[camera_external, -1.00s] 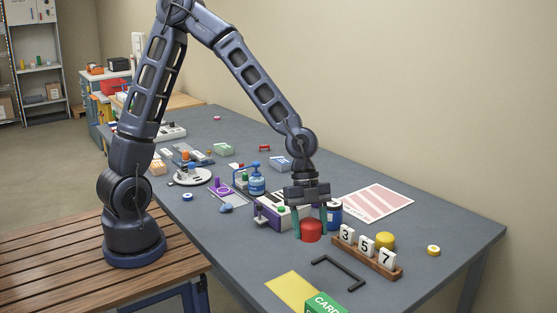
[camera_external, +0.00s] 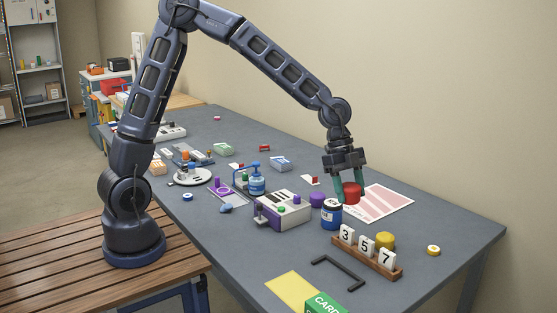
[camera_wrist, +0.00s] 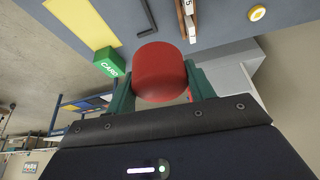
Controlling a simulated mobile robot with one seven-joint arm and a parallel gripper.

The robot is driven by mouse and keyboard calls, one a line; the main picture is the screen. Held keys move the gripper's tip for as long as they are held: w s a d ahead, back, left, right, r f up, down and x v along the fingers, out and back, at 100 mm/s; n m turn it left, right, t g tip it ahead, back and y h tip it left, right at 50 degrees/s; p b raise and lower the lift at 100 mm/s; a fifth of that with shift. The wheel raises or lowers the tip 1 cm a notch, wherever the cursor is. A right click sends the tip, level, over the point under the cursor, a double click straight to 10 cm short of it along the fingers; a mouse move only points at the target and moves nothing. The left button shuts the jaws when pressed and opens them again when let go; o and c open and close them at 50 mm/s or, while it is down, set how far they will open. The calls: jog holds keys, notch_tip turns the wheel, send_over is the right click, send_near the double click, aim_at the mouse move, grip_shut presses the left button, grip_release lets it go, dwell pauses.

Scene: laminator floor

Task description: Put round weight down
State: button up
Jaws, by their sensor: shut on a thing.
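A red round weight (camera_external: 352,192) is held between the two green fingers of my gripper (camera_external: 349,194). In the external view it is above the near-left part of a pink striped sheet (camera_external: 385,201), behind a blue jar. It looks raised off the table, though the gap beneath it is hard to judge. In the wrist view the red weight (camera_wrist: 160,72) fills the space between the fingers of my gripper (camera_wrist: 160,85), with a finger touching each side.
A blue jar (camera_external: 331,215) stands close in front of the weight, with a purple cylinder (camera_external: 317,200) to its left. A wooden rack (camera_external: 372,262) with number tiles and a yellow cylinder (camera_external: 385,240) stand nearer. The sheet's right side is clear.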

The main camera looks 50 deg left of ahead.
jog(key=w+a+n+t, duration=0.1)
jog(key=w+a+n, duration=0.15)
jog(key=w, duration=0.65)
jog(key=w+a+n+t, duration=0.1)
jog(key=w+a+n, duration=0.15)
jog(key=w, duration=0.65)
jog(key=n+t, duration=0.1)
jog(key=n, duration=0.2)
send_over(387, 207)
jog(key=a, duration=0.1)
jog(key=f, duration=0.1)
jog(key=shift+y, duration=0.4)
jog(key=f, duration=1.9)
jog(key=shift+s+a+f, duration=0.15)
jog(key=shift+s, duration=0.25)
jog(key=shift+f, duration=0.15)
jog(key=o, duration=1.1)
jog(key=shift+o, duration=0.5)
